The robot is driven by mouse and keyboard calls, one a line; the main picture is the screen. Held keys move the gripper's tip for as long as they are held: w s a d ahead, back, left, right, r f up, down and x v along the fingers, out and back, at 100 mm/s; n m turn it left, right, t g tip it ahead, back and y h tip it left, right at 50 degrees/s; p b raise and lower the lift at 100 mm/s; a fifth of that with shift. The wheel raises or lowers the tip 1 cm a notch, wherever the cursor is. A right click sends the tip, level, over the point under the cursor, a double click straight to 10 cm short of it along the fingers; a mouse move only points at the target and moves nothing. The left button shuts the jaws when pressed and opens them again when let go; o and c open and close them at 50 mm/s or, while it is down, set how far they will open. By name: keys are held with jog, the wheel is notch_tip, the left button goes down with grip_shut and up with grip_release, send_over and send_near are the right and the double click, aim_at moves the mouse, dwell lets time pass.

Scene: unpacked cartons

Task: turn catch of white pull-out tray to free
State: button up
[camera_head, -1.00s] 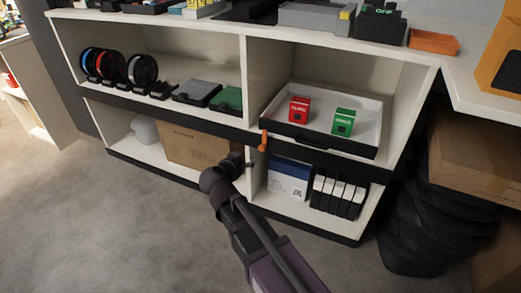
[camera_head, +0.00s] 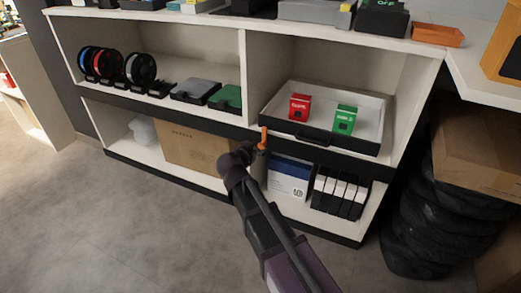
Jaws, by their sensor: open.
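The white pull-out tray (camera_head: 372,106) sits in the upper right bay of the shelf unit, with a black front and a dark handle (camera_head: 314,139). A red box (camera_head: 299,107) and a green box (camera_head: 344,119) stand in it. The orange catch (camera_head: 264,138) is at the left end of the tray's front, upright, with its lower end near my gripper. My gripper (camera_head: 256,149) is open, just below and left of the catch, very close to it. I cannot tell whether they touch. The fingers are small and partly hidden by my wrist.
Below the tray are a blue and white box (camera_head: 289,180) and several black-and-white binders (camera_head: 340,193). A cardboard carton (camera_head: 192,147) is in the lower left bay. Stacked tyres (camera_head: 430,225) and a carton (camera_head: 478,155) stand at the right. The floor in front is clear.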

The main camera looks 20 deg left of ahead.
aim_at(261, 146)
jog(key=shift+b+x, duration=0.75)
jog(key=shift+x, duration=1.7)
grip_shut()
